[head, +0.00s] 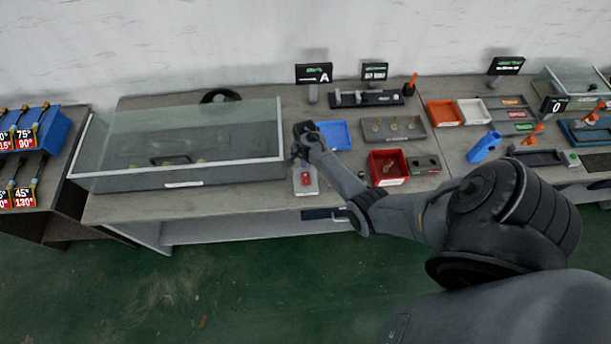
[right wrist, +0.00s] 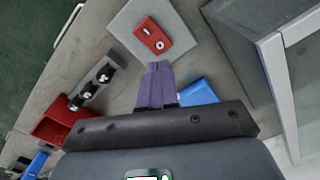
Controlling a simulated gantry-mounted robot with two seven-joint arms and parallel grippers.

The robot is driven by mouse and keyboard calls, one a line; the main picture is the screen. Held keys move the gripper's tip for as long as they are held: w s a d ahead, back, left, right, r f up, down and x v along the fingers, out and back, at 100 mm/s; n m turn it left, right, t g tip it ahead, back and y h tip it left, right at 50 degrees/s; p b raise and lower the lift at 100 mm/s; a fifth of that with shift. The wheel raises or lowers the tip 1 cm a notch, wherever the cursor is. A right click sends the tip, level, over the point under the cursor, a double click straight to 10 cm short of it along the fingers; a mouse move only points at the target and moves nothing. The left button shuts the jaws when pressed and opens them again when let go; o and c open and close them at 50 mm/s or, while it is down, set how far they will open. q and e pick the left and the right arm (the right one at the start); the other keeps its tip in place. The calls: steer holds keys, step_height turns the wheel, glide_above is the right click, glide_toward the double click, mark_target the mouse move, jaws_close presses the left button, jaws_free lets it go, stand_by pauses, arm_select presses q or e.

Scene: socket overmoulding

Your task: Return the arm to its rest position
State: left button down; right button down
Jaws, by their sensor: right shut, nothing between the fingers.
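My right arm reaches from the lower right of the head view to the workbench. My right gripper (head: 302,152) is over the bench between the glass-lidded case and the blue tray. In the right wrist view its purple fingers (right wrist: 156,86) are together and empty. A red block (right wrist: 152,36) on a pale plate (right wrist: 124,25) lies just beyond the fingertips, apart from them. The red block also shows in the head view (head: 306,178), just below the gripper. My left gripper is not in view.
The glass-lidded case (head: 180,180) stands left of the gripper. A blue tray (head: 334,136), a red bin (head: 388,167) and a grey board with brass pieces (head: 393,128) stand to its right. Sign stands (head: 314,73) line the back. The green floor in front is free.

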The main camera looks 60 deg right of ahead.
stand_by(0.4)
steer(key=shift+s+f, duration=0.15)
steer(key=shift+s, duration=0.15)
steer(key=s+f, duration=0.1)
steer(key=s, duration=0.2)
steer(key=s+f+g, duration=0.1)
steer(key=s+f, duration=0.1)
steer(key=s, duration=0.2)
steer(key=s+a+f+g+p, duration=0.1)
steer(key=s, duration=0.2)
steer(key=shift+s+f+n, duration=0.25)
steer(key=shift+s+n, duration=0.05)
steer(key=shift+s, duration=0.1)
steer(key=s+a+r+n+h+p, duration=0.1)
steer(key=s+a+r+n+h, duration=0.1)
steer(key=s, duration=0.3)
steer(key=s+a+r+n+t+p, duration=0.1)
steer(key=a+r+n+t+p, duration=0.15)
steer(key=a+r+n, duration=1)
steer(key=w+a+r+n+t+y, duration=0.1)
steer(key=a+r+n+t+y, duration=0.1)
steer(key=a+r, duration=1.1)
step_height(320, 180, up, 3)
steer(key=shift+w+a+n+t+b, duration=0.2)
steer(key=shift+a+n+t+b, duration=0.15)
steer(key=shift+n+t, duration=0.3)
